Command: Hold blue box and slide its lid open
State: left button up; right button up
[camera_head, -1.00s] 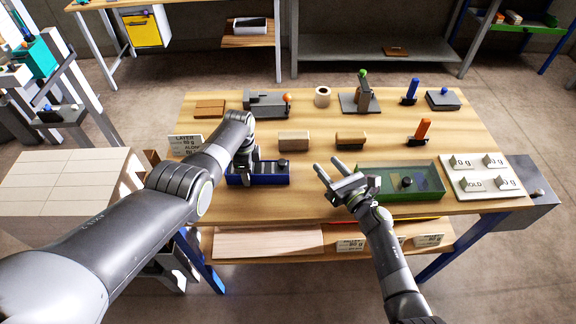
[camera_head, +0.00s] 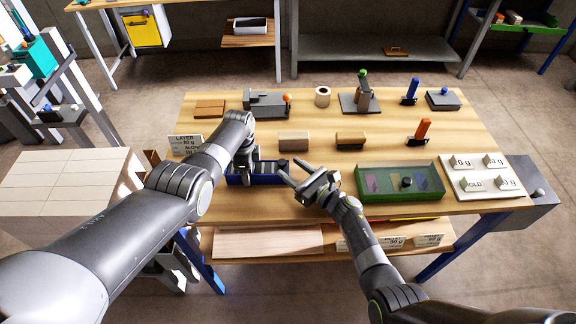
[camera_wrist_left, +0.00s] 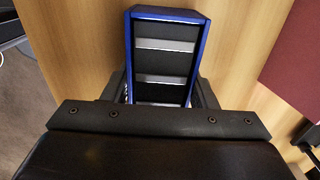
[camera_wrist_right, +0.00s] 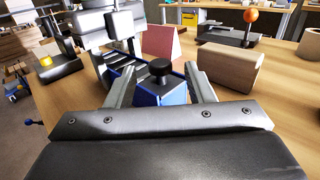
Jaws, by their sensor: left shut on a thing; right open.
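The blue box (camera_head: 268,181) lies near the front of the table with a dark, grey-striped top. A black knob (camera_wrist_right: 159,72) stands at its right end. My left gripper (camera_head: 245,175) is shut on the blue box near its left part. In the left wrist view the fingers sit on both sides of the box (camera_wrist_left: 200,60). My right gripper (camera_head: 290,172) is open at the box's right end. In the right wrist view its fingers are spread to either side of the knob end, with gaps on both sides. Whether the lid has moved cannot be told.
A green box (camera_head: 400,195) with a black knob stands to the right, with a white label board (camera_head: 480,185) beyond it. Wooden blocks (camera_head: 293,141) lie behind the blue box. An orange-handled tool (camera_head: 421,131) stands further right.

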jog(key=shift+x, duration=1.15)
grip_shut()
